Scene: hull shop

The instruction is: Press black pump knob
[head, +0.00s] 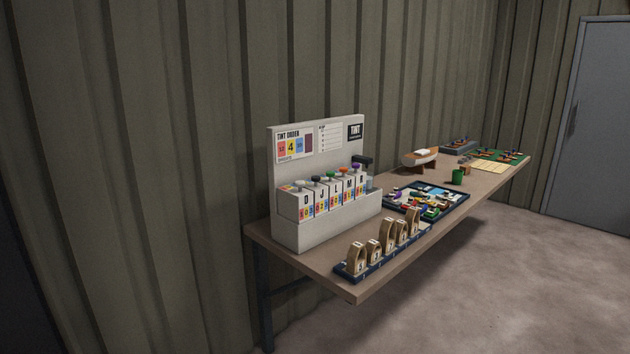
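A grey tint dispenser (290,238) stands at the near left end of the long table, against the wall. A row of labelled canisters (321,198) sits in it, with small coloured pump knobs on top. A dark knob that looks black (315,178) is second from the left, between a pale knob (299,183) and a green knob (329,175). An orange knob (343,170) and a purple knob (356,168) are further right. The knobs are small, so their exact shades are hard to tell. Neither of my grippers is in view.
A dark tray of wooden holders (384,262) lies along the table's front edge, before the dispenser. A black spout-like part (363,160) is at its right. The floor in front is clear.

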